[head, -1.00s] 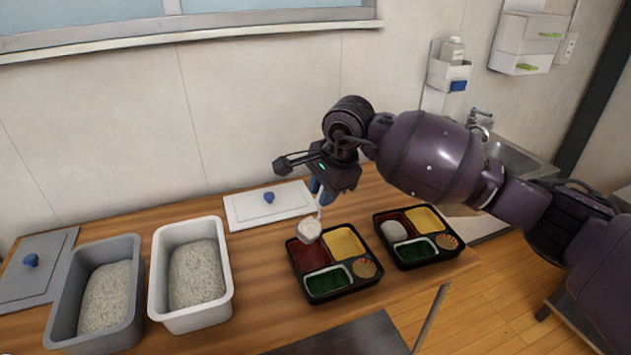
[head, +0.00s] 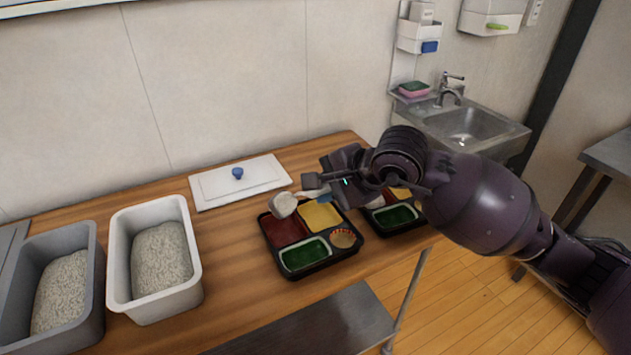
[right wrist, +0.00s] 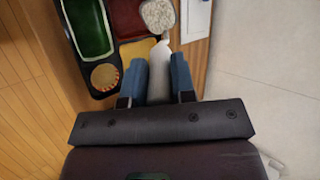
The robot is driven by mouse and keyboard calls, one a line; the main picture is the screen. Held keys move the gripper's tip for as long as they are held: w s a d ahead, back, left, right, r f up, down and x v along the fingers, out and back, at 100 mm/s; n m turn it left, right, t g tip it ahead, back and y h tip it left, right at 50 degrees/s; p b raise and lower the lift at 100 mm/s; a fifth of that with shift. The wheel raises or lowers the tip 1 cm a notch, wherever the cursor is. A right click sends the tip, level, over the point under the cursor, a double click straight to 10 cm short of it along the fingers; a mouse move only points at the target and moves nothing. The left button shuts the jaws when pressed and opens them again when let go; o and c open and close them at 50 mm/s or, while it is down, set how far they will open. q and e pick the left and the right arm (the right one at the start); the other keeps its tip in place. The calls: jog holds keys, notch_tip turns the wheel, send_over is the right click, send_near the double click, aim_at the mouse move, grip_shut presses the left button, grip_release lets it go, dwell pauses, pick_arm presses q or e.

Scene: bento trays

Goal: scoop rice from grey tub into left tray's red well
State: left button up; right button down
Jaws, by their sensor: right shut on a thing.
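The black left tray (head: 345,256) has an empty red well (head: 284,231) at its back left. My right gripper (head: 322,190) is shut on the handle of a pale scoop (right wrist: 158,62). The scoop head (head: 283,205) is heaped with white rice, which also shows in the right wrist view (right wrist: 158,16). It hangs level above the back edge of the tray, by the red and yellow wells. The grey tub (head: 93,300) of rice stands at the far left, partly cut off. My left gripper is out of view.
A white tub (head: 165,305) of rice stands beside the grey one. A white lid (head: 210,190) with a blue knob lies behind. A second tray (head: 408,229) is partly hidden by my right arm. Bare wood lies between white tub and left tray.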

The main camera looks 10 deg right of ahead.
jog(key=f+t+y+b, duration=0.1)
jog(key=f+b, duration=0.1)
jog(key=s+d+f+t+y+b, duration=0.1)
jog(key=f+b, duration=0.1)
jog(key=b, duration=0.1)
jog(key=s+d+f+t+y+b, duration=0.1)
jog(key=f+b, duration=0.1)
jog(key=shift+d+f+y, duration=0.1)
jog(key=shift+f+y, duration=0.05)
jog(key=shift+y, duration=0.15)
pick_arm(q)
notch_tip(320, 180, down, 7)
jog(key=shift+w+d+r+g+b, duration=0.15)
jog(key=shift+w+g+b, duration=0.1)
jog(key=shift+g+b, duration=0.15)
pick_arm(e)
jog(key=shift+t, duration=0.3)
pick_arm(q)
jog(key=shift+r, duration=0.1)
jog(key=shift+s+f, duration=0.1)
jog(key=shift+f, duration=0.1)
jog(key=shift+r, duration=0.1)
pick_arm(e)
jog(key=shift+r, duration=0.2)
